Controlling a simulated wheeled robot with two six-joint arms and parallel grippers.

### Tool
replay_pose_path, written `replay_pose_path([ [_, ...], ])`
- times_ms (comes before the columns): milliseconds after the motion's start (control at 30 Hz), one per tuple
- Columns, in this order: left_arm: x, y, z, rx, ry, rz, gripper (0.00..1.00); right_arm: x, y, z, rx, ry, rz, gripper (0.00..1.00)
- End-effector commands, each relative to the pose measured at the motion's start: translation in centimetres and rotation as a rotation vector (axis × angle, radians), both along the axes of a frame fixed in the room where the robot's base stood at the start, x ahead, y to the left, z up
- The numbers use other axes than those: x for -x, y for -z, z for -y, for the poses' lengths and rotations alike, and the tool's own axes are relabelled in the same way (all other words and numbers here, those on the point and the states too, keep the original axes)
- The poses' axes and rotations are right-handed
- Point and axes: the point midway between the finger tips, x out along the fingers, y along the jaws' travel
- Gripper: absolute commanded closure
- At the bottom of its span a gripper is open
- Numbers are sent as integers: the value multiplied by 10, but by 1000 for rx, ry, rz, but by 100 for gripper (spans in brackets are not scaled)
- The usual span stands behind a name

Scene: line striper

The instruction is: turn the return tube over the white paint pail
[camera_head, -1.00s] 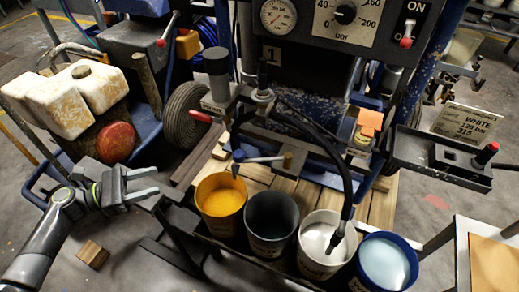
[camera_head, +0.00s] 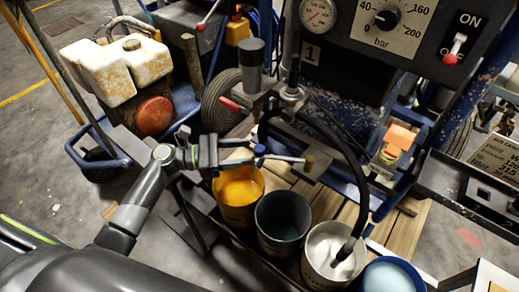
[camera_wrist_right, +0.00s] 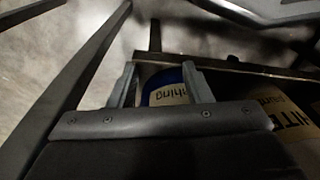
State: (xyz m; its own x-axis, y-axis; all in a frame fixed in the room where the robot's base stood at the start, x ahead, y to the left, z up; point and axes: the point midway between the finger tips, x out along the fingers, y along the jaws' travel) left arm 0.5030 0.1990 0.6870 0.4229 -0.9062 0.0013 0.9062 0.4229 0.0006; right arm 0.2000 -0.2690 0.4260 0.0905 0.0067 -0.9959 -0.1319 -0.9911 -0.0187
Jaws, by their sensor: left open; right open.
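The white paint pail (camera_head: 318,268) stands near the front right of the pail row, with the end of a black hose (camera_head: 362,190) in it. The return tube (camera_head: 285,158) is a thin grey tube with a blue fitting and a brown end; it points right, over the dark pail's side of the row. My left gripper (camera_head: 248,152) is open, its fingertips close to the blue fitting above the yellow pail; I cannot tell if they touch. My right gripper (camera_wrist_right: 160,88) is open in the right wrist view, with part of a blue pail (camera_wrist_right: 165,88) showing beyond its fingers.
A yellow paint pail (camera_head: 238,208), a dark pail (camera_head: 270,248) and a blue pail (camera_head: 388,278) share the row with the white one. A red-tipped lever (camera_head: 232,104) and a grey cylinder (camera_head: 252,68) are just above the left gripper. The gauge panel (camera_head: 385,25) stands behind.

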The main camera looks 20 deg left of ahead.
Motion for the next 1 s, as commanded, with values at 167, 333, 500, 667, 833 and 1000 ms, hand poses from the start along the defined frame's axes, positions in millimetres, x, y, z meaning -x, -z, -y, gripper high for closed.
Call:
replay_pose_path([
  [167,-13,0,29,4,0,1,52,0,0,0,-1,0,0,55],
  [333,-20,0,42,0,-1,-1,52,0,-2,0,-1,0,-2,55],
  [500,-21,0,45,0,-1,-1,52,0,-4,0,-1,0,-1,55],
  [667,-21,0,45,0,-1,-1,52,1,-4,0,-1,0,0,55],
  [833,-21,0,45,0,-1,-1,71,1,-4,0,-1,0,0,55],
  [1000,-21,0,45,0,-1,-1,94,1,-4,0,-1,1,0,55],
])
